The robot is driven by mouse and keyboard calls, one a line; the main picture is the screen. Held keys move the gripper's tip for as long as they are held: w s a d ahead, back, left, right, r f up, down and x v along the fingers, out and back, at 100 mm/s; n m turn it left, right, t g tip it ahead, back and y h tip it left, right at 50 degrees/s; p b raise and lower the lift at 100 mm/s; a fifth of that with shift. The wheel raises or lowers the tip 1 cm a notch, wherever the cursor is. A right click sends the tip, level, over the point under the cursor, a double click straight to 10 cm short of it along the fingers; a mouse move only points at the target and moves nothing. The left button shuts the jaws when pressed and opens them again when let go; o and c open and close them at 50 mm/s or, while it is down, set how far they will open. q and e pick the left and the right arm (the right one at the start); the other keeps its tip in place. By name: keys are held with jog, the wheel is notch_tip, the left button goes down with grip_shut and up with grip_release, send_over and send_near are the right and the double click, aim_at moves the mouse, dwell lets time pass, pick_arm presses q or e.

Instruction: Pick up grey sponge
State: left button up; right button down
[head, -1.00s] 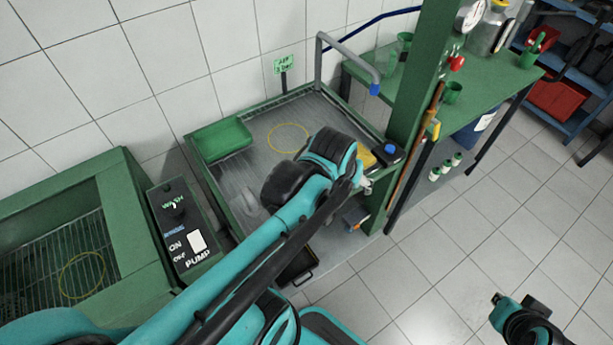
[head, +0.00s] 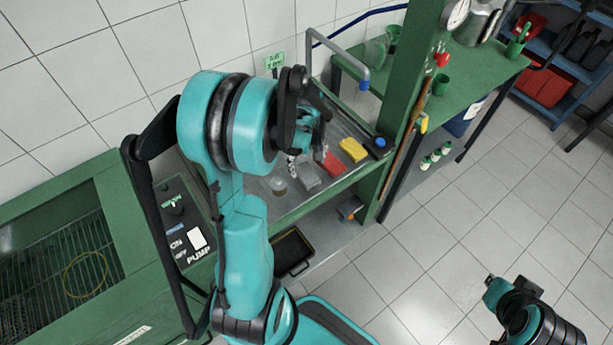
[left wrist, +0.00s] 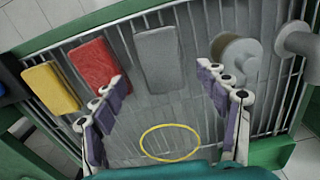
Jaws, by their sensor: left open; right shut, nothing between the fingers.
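The grey sponge (left wrist: 159,58) lies on the slatted metal tray, next to a red sponge (left wrist: 97,66), with a yellow sponge (left wrist: 50,88) beyond the red one. In the head view the grey sponge (head: 309,178) lies left of the red sponge (head: 333,163) and the yellow sponge (head: 353,150). My left gripper (left wrist: 162,108) is open and empty above the tray, its fingers spread to either side of the grey sponge's line in the wrist view, apart from it. My right gripper (head: 490,290) is at the lower right, over the floor, away from the tray.
A round grey object (left wrist: 236,58) lies beside the grey sponge, close to the left gripper's finger. The green tray rim (left wrist: 270,153) borders the work area. A green post (head: 412,90) and a blue-capped item (head: 380,143) stand at the tray's right.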

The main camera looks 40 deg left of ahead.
aim_at(308, 174)
pick_arm(q)
notch_tip(308, 174, down, 4)
jog(key=shift+s+d+r+b, duration=0.1)
jog(key=shift+s+d+b, duration=0.05)
jog(key=shift+b, duration=0.4)
jog(key=c, duration=1.1)
jog(key=shift+c, duration=0.2)
jog(key=shift+r, duration=0.15)
